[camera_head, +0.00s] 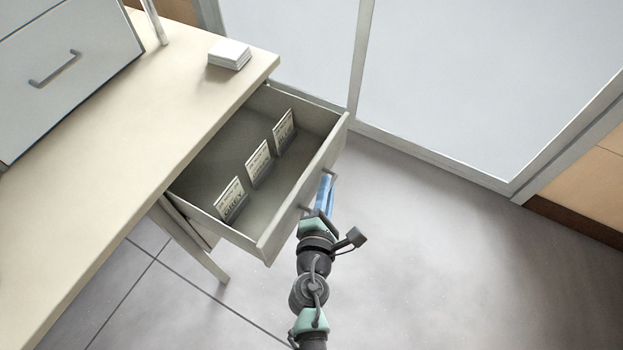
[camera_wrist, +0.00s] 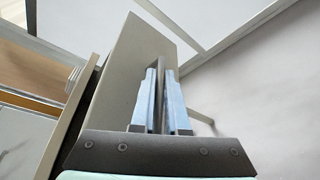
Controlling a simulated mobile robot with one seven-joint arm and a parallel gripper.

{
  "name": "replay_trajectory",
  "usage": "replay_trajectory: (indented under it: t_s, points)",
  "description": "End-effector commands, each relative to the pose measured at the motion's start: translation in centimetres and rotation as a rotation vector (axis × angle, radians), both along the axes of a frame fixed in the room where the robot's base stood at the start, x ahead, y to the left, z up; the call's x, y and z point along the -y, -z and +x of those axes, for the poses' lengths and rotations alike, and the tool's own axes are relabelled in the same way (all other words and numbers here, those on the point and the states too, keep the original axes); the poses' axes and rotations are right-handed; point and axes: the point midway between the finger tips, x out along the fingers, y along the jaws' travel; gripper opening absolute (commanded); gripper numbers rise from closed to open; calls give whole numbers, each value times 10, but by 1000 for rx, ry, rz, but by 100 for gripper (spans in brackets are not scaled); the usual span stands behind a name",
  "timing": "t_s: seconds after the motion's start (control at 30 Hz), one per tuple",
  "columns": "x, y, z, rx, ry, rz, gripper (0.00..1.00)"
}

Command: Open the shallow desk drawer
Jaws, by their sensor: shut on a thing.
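The shallow desk drawer (camera_head: 333,149) stands well out from under the desk top in the head view. Its inside shows, with several small printed cards (camera_head: 258,163) standing in a row on its floor. My gripper (camera_head: 324,192) is at the outer face of the drawer front, its blue fingers shut on the drawer handle (camera_head: 306,208). In the wrist view the drawer front (camera_wrist: 130,70) rises beside the blue fingers (camera_wrist: 163,95).
The pale desk top (camera_head: 150,120) carries a stack of white squares (camera_head: 229,53) near its corner and a grey drawer cabinet (camera_head: 60,75) at the left. Glass panels with a frame (camera_head: 440,153) stand behind. The grey floor (camera_head: 450,260) to the right is clear.

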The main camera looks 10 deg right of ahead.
Motion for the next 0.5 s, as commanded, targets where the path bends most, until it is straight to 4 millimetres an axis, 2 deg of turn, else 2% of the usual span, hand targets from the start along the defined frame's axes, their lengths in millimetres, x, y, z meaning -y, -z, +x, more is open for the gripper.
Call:
replay_trajectory:
  t_s: [0.2,0.5]
  points:
    - [15,2,-13,-4,-3,1,0]
    - [21,2,-18,-4,-5,1,0]
